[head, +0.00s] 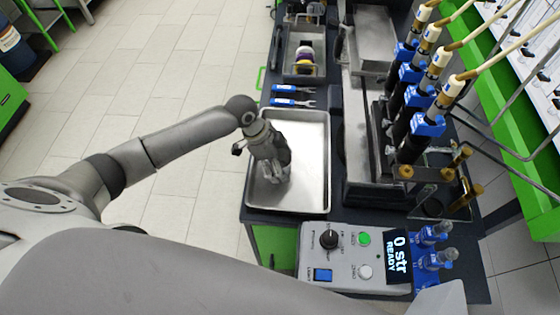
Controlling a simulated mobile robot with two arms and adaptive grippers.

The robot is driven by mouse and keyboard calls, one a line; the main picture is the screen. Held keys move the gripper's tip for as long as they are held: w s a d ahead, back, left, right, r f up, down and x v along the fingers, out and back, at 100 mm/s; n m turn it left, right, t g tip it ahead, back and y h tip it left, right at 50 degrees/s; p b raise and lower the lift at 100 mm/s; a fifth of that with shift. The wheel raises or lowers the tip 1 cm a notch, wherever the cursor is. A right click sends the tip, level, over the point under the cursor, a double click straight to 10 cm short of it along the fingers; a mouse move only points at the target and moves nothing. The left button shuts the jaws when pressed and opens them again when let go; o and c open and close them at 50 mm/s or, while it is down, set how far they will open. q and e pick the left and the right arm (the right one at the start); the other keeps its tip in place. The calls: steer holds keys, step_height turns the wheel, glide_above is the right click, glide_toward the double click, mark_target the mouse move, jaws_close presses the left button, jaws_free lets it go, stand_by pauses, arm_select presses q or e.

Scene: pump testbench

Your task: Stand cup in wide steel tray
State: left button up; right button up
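The wide steel tray (312,190) lies on the dark bench, with its shiny floor and raised rim in view. My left gripper (284,178) reaches down over the left middle of the tray, its fingers pointing at the tray floor. I cannot make out whether the fingers are open or shut, or whether they touch the floor. No cup can be made out; the gripper hides part of the tray floor. The right part of the tray floor looks bare. My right gripper is not in view.
A control box (345,255) with knob, buttons and display stands in front of the tray. Two blue-handled tools (290,95) lie behind it. A smaller tray (303,70) with rolls stands farther back. Blue-capped pump fittings (425,125) rise on the right.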

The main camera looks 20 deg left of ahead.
arm_select(q)
steer(key=shift+r, duration=0.15)
steer(key=b+v, duration=0.1)
steer(key=v, duration=1.1)
steer(key=shift+b, duration=0.3)
